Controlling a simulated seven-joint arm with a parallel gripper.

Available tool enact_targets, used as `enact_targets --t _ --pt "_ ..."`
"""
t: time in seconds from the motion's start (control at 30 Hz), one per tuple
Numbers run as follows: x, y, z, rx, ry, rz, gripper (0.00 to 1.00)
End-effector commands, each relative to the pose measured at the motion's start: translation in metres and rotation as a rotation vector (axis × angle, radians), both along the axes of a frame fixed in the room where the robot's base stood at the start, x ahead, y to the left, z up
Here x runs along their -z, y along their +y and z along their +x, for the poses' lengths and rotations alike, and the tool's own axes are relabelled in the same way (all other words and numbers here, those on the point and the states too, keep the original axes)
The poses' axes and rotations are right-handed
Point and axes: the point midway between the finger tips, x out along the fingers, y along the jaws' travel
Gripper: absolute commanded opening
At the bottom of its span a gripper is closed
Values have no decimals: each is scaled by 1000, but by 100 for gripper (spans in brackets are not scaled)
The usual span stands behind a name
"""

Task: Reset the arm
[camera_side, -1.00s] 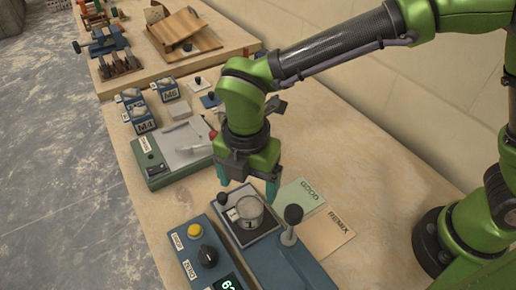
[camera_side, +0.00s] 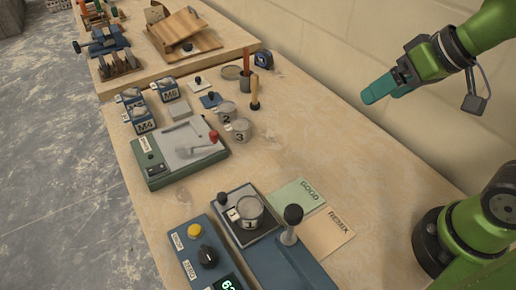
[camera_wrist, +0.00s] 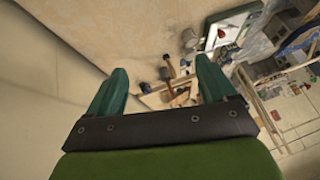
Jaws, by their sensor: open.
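My gripper (camera_side: 378,90) is raised at the upper right in the side view, in front of the pale wall and away from everything on the bench. In the wrist view my gripper (camera_wrist: 160,85) shows two teal fingers spread apart with nothing between them. Tub 1 (camera_side: 249,213) stands on the plate of a blue device with a black-knobbed lever (camera_side: 293,215). Tub 2 (camera_side: 226,113) and tub 3 (camera_side: 240,131) stand together farther back on the bench.
A green card marked GOOD (camera_side: 298,196) and a tan REMIX card (camera_side: 329,232) lie right of the lever device. A control box (camera_side: 203,255) and a green-based machine (camera_side: 178,155) stand at left. Labelled blue bins (camera_side: 140,119) sit behind. The bench's right middle is clear.

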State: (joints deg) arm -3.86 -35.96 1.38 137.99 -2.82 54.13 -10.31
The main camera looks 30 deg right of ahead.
Motion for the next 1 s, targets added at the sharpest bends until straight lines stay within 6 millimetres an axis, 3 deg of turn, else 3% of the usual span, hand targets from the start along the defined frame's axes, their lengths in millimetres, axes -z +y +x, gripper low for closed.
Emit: enact_targets --t 0.1,0.2,1.0 --pt "2 -15 -12 171 -29 99 84" --pt "3 -19 -15 232 -38 137 84" --pt "3 -19 -15 238 -37 142 84"
